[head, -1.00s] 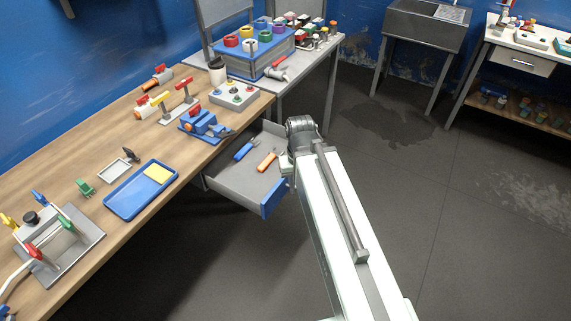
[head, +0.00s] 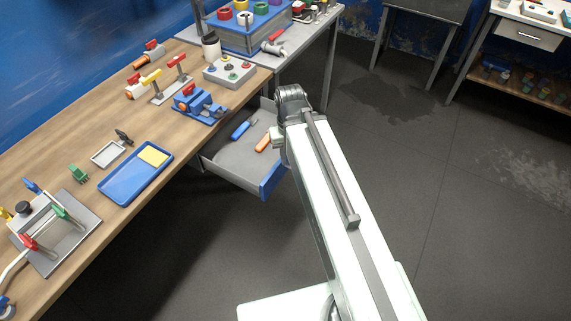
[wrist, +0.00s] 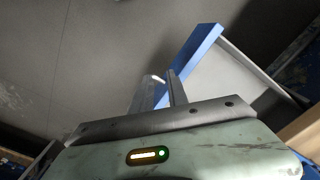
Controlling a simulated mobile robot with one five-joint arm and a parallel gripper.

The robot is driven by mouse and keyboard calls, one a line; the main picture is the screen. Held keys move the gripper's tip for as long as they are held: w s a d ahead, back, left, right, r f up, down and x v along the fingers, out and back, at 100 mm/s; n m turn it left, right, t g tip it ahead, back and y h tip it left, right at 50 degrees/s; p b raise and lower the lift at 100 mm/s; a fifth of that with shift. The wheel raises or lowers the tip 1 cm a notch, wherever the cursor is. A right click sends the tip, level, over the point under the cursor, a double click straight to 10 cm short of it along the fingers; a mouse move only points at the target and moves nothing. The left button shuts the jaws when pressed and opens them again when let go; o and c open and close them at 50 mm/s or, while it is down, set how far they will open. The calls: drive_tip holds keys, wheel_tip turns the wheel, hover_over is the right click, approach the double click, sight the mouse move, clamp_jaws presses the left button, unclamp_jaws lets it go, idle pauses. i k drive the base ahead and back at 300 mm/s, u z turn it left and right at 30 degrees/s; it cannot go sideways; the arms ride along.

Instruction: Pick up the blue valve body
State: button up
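On the wooden bench, a blue block-like part with a red piece on it (head: 198,104) sits near the right front edge in the head view. It looks most like the blue valve body, though its shape is too small to be sure. My gripper (head: 278,137) is mostly hidden behind my arm's end, above the open drawer and to the right of the blue part, well apart from it. In the wrist view, my gripper's fingers (wrist: 164,88) stand close together with nothing clearly held. Their gap is unclear. The blue part is not identifiable there.
An open grey drawer (head: 225,160) with a blue front juts from the bench, holding blue-handled and orange-handled tools. A blue tray (head: 118,188) with a yellow pad, a button box (head: 229,72) and a clamp fixture (head: 80,240) stand on the bench.

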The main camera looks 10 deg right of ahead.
sight(184, 101)
drive_tip(key=u, duration=3.6)
drive_tip(key=k, duration=0.95)
drive_tip(key=z, duration=1.1)
drive_tip(key=i, duration=1)
drive_tip(key=u, duration=0.1)
